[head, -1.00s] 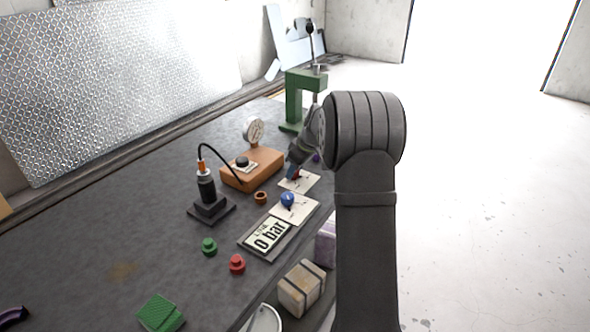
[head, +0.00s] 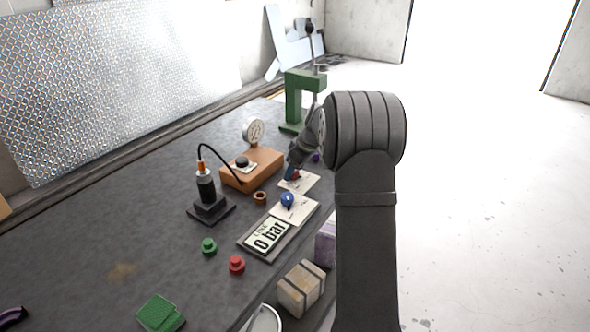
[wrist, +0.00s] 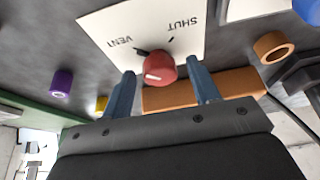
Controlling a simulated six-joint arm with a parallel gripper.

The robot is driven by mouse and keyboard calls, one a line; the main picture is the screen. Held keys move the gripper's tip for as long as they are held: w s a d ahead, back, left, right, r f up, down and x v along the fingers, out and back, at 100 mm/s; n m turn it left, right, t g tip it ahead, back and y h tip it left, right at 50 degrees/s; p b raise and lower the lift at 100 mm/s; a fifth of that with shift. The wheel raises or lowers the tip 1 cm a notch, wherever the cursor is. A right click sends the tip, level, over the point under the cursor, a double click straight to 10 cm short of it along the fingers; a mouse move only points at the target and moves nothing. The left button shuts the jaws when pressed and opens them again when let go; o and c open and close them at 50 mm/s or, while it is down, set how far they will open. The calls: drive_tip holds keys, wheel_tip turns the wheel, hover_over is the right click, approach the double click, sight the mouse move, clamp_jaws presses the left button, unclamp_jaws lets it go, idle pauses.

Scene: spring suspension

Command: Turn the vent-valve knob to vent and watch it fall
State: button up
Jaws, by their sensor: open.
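The red vent-valve knob (wrist: 160,69) sits on a white plate (wrist: 112,22) marked VENT and SHUT, seen upside down in the wrist view. A white mark on the knob points to the left, on the VENT side. My gripper (wrist: 163,82) is open, with one blue finger on each side of the knob; contact cannot be told. In the head view the knob (head: 296,174) is partly hidden by my gripper (head: 290,172). The display panel (head: 267,237) reads 0 bar. The black strut with an orange top (head: 205,185) stands upright on its black base.
A blue knob (head: 287,199) sits on the neighbouring white plate. An orange-brown block with a gauge (head: 254,170) lies to the left of my gripper. A green press (head: 293,100) stands behind. Green (head: 209,246) and red (head: 237,264) pegs stand nearer. The table's left side is mostly clear.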

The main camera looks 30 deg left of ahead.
drive_tip(key=v, duration=1.7)
drive_tip(key=shift+d, duration=0.1)
drive_tip(key=x, duration=1.7)
drive_tip(key=shift+f, duration=0.15)
drive_tip(key=shift+f, duration=0.1)
drive_tip(key=shift+s+m+t, duration=0.1)
drive_tip(key=shift+m+t, duration=0.2)
drive_tip(key=shift+m, duration=0.4)
drive_tip(key=m, duration=0.2)
drive_tip(key=m+t, duration=0.1)
drive_tip(key=m, duration=0.1)
drive_tip(key=shift+s+a+t, duration=0.1)
drive_tip(key=shift+a+t, duration=0.1)
drive_tip(key=shift+t, duration=0.1)
drive_tip(key=v, duration=1.4)
drive_tip(key=shift+a+r+m, duration=0.15)
drive_tip(key=shift+r+m, duration=0.15)
drive_tip(key=shift+r, duration=0.2)
